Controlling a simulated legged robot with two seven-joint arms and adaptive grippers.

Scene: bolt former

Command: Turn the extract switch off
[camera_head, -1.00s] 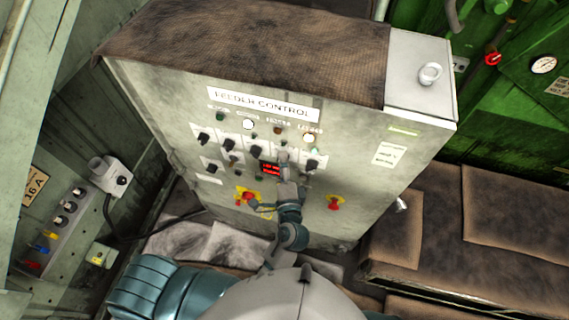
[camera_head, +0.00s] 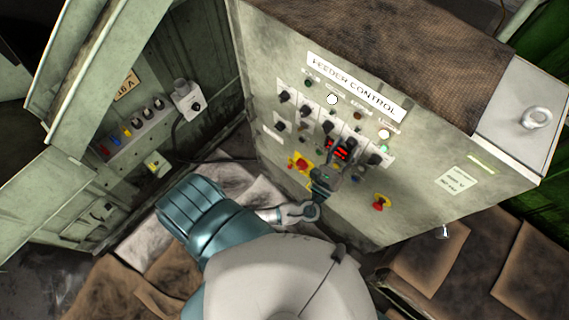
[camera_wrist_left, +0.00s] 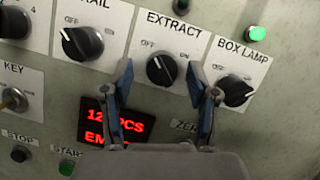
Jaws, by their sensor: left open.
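The extract switch (camera_wrist_left: 161,70) is a black rotary knob on a white plate marked EXTRACT, with OFF at upper left and ON at upper right. Its pointer seems to lean up toward the OFF side, but I cannot be sure. My left gripper (camera_wrist_left: 168,85) is open, with one finger at the knob's lower left and the other at its right. The knob shows between the fingers, and I cannot tell if they touch it. In the head view my left gripper (camera_head: 341,148) is at the panel and hides the knob. My right gripper is not in view.
The feeder control cabinet (camera_head: 440,215) fills the right of the head view. The box lamp switch (camera_wrist_left: 236,91) sits close to my right finger. A red emergency-style knob (camera_head: 301,165) is nearby.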

